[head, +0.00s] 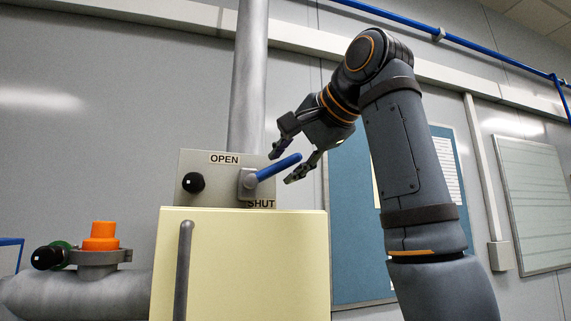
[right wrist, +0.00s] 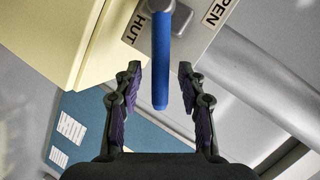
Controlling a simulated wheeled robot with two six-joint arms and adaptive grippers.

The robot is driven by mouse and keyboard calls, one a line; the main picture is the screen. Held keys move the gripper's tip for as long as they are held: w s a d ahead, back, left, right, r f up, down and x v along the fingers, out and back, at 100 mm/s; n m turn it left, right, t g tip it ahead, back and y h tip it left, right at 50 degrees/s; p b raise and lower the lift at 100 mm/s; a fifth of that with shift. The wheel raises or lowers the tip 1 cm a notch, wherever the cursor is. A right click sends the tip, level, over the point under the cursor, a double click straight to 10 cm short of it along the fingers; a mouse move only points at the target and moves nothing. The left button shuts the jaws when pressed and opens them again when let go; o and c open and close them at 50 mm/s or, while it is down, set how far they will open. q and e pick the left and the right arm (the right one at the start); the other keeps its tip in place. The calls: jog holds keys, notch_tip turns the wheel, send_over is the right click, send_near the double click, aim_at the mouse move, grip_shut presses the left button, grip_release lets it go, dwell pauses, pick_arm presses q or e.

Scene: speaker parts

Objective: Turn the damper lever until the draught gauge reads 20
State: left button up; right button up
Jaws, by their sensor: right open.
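The damper lever (head: 278,167) is a blue rod on a grey pivot, fixed to a panel marked OPEN above and SHUT below. It points right and slightly up. In the right wrist view the lever (right wrist: 161,62) lies between the fingers. My right gripper (head: 282,163) is open, with one finger on each side of the lever's outer part. Gaps show on both sides in the right wrist view (right wrist: 159,68), so neither finger seems to touch it. No draught gauge dial can be read in these views. My left gripper is not in view.
The panel (head: 225,174) has a black knob (head: 193,183) and sits above a cream cabinet (head: 260,260) with a grey vertical handle (head: 183,265). A grey pipe (head: 248,80) rises behind. An orange cap (head: 101,236) sits on a pipe at lower left.

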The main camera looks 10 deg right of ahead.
jog(key=v, duration=0.6)
jog(key=shift+s+d, duration=0.15)
jog(key=shift+s, duration=0.1)
jog(key=shift+s+r, duration=0.1)
jog(key=shift+r, duration=0.05)
